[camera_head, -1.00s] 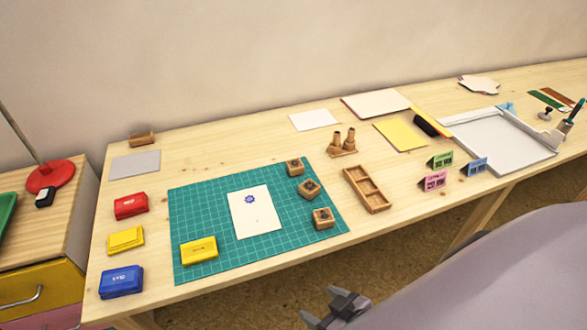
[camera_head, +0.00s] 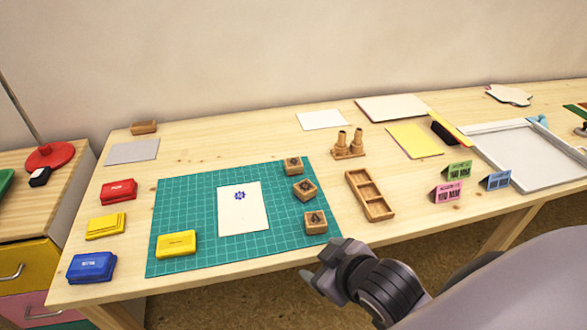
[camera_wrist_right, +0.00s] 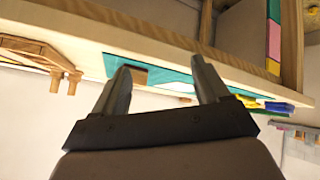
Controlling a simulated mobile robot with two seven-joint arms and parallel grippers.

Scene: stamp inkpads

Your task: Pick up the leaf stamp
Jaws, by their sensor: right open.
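Three wooden stamp blocks stand along the right side of the green cutting mat (camera_head: 180,215): a far one (camera_head: 292,165), a middle one (camera_head: 304,189) and a near one (camera_head: 315,222). Each has a dark mark on top, too small to tell which is the leaf. My right gripper (camera_head: 320,264) is open and empty at the table's front edge, just in front of the near block and apart from it. In the right wrist view its fingers (camera_wrist_right: 160,75) stand apart, with a brown block (camera_wrist_right: 137,75) showing between them beyond the table edge. My left gripper is not in view.
A white card (camera_head: 243,215) with a blue print and a yellow inkpad (camera_head: 176,244) lie on the mat. Red (camera_head: 118,192), yellow (camera_head: 105,226) and blue (camera_head: 91,267) inkpads are at the left. A wooden tray (camera_head: 369,194) and small folded signs stand right of the mat.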

